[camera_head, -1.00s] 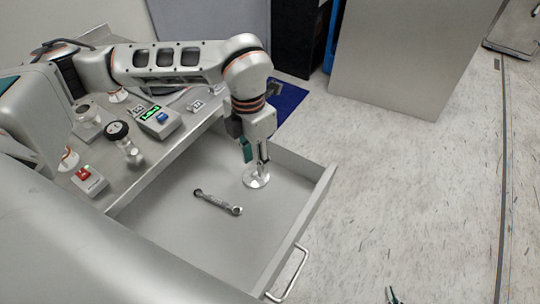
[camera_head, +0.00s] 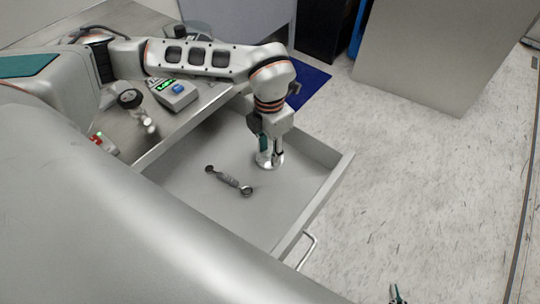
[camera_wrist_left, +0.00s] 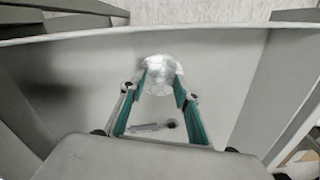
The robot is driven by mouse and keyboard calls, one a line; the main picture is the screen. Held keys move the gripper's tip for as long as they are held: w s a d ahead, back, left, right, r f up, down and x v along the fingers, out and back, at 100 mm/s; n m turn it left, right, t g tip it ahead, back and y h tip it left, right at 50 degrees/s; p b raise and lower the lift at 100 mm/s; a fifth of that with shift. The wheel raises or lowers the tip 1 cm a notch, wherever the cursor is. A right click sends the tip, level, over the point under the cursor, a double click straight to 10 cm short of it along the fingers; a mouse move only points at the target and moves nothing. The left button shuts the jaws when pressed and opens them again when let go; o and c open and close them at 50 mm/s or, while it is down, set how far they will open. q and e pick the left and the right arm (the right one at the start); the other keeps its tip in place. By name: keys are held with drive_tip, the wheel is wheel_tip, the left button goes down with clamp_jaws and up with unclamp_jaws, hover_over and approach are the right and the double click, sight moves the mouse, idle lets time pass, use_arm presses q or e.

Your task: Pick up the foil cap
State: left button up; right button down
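The foil cap (camera_head: 269,160) is a crinkled, shiny silver piece inside the open drawer, near its far corner. In the left wrist view the foil cap (camera_wrist_left: 160,74) shows between and just beyond the fingertips. My left gripper (camera_head: 270,153) points down over it, its teal-padded fingers apart on either side. In the left wrist view the left gripper (camera_wrist_left: 160,90) has a clear gap between its fingers. I cannot tell whether they touch the foil. Only the tip of my right gripper (camera_head: 397,294) shows at the bottom edge.
A metal wrench (camera_head: 228,180) lies on the drawer floor beside the cap. The drawer walls (camera_head: 325,205) stand close around the gripper. A grey device with a green display (camera_head: 173,94) and a black-knobbed fitting (camera_head: 131,98) stand on the bench above.

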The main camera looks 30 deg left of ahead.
use_arm(q)
drive_tip(key=c, duration=0.9)
drive_tip(key=shift+o, duration=0.2)
drive_tip(key=shift+r, duration=0.1)
